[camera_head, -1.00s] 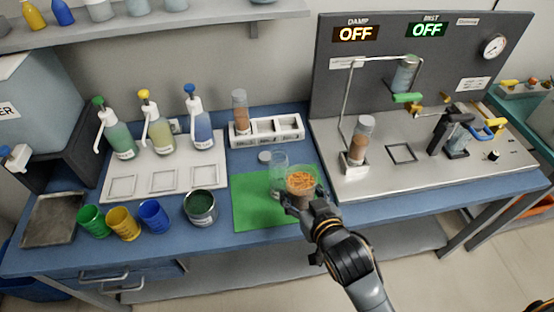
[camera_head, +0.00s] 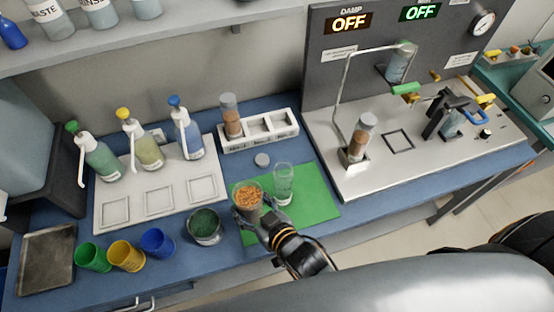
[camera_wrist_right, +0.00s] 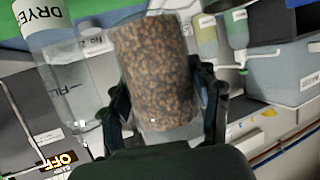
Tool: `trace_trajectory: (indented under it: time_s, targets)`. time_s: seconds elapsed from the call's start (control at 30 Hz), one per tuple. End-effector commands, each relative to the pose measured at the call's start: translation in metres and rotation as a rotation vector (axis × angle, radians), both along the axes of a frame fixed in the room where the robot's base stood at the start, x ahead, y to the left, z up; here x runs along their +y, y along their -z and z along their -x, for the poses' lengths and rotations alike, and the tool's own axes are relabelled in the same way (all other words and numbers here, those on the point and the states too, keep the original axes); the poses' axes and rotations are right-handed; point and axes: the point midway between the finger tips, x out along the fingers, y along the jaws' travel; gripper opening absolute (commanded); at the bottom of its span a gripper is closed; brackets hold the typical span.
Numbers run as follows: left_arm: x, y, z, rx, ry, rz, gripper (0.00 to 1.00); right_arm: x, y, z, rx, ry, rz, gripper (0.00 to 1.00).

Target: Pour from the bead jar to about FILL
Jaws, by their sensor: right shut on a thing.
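My right gripper (camera_head: 252,218) is shut on the bead jar (camera_head: 247,198), a clear jar of orange-brown beads seen open from above. The jar looks about upright, over the left edge of the green mat (camera_head: 318,200). In the right wrist view the jar (camera_wrist_right: 158,75) sits between the two fingers, full of brown beads. A clear container (camera_head: 283,186) stands on the mat just right of the held jar, apart from it. A clear labelled container (camera_wrist_right: 62,85) shows beside the jar in the right wrist view. No FILL mark is readable. My left gripper is out of view.
A dark green-filled pot (camera_head: 205,226) stands close left of the held jar, with green, yellow and blue cups (camera_head: 157,242) beyond. A small round lid (camera_head: 262,160) lies behind. A white rack (camera_head: 262,130) holds a bead vial. The right part of the mat is clear.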

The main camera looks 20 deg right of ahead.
Motion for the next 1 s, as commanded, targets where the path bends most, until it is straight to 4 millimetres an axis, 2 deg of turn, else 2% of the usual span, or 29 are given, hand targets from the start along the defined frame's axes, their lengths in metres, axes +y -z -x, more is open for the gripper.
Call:
trace_trajectory:
  time_s: [0.33,0.77,1.0]
  targets:
    - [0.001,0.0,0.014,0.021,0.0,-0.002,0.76,-0.001,-0.002,-0.001,0.004,-0.001,-0.01,0.17]
    - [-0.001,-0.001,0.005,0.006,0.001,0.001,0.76,-0.007,-0.01,-0.005,0.088,-0.002,-0.162,0.17]
    - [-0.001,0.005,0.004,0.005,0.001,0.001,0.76,-0.013,-0.014,-0.008,0.147,-0.001,-0.267,0.17]
